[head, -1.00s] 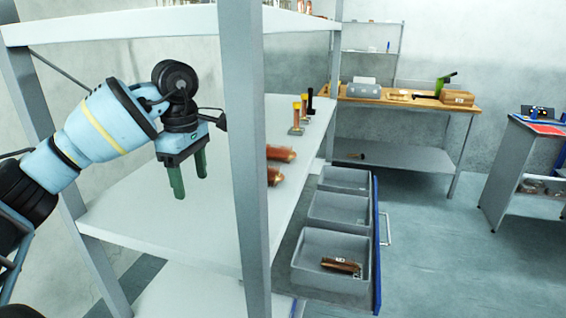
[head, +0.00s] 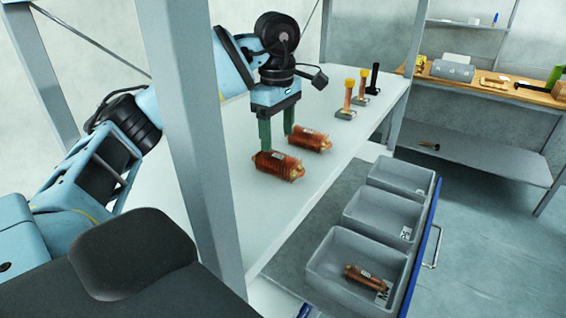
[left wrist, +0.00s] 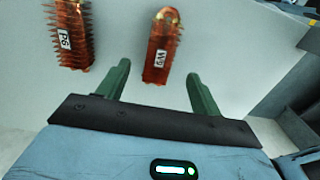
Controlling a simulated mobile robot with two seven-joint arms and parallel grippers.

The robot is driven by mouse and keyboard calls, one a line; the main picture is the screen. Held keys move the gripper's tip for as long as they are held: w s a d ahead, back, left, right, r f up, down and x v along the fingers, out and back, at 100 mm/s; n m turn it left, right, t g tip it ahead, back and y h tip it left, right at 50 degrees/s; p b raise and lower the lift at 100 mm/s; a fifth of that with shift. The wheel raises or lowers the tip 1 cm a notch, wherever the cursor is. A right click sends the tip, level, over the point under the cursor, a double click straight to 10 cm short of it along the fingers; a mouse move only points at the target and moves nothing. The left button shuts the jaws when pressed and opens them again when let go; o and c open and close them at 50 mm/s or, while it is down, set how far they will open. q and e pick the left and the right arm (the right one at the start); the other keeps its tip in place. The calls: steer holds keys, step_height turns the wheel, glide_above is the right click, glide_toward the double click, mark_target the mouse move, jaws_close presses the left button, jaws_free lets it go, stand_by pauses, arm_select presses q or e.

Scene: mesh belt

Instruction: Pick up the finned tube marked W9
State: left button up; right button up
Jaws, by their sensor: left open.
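The finned tube marked W9 (left wrist: 162,52) is copper-coloured with a white label. In the left wrist view it lies beyond the fingertips, roughly between their lines. By layout it appears to be the nearer tube (head: 278,167) on the shelf in the head view, where its label is too small to read. My left gripper (head: 277,141) is open and empty, its green fingers pointing down beside the two tubes. The fingers (left wrist: 158,78) also show in the left wrist view, apart from the tube. My right gripper is not in view.
Another finned tube marked P6 (left wrist: 73,35) lies left of W9. Yellow-topped pieces (head: 348,94) stand farther along the shelf (head: 222,135). A shelf post (head: 185,130) stands in front of my arm. Grey bins (head: 330,275) sit below right, the nearest holding a tube.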

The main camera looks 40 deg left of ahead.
mark_target(278, 157)
arm_select(q)
step_height(278, 157, down, 3)
steer(key=shift+r+b, duration=0.1)
steer(key=shift+b, duration=0.2)
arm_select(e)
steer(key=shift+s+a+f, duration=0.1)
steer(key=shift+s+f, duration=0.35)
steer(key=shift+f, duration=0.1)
arm_select(q)
step_height(278, 157, down, 4)
steer(key=shift+r, duration=0.2)
steer(key=shift+f, duration=0.65)
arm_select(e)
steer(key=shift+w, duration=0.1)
arm_select(q)
steer(key=shift+c, duration=1.3)
steer(key=c, duration=1)
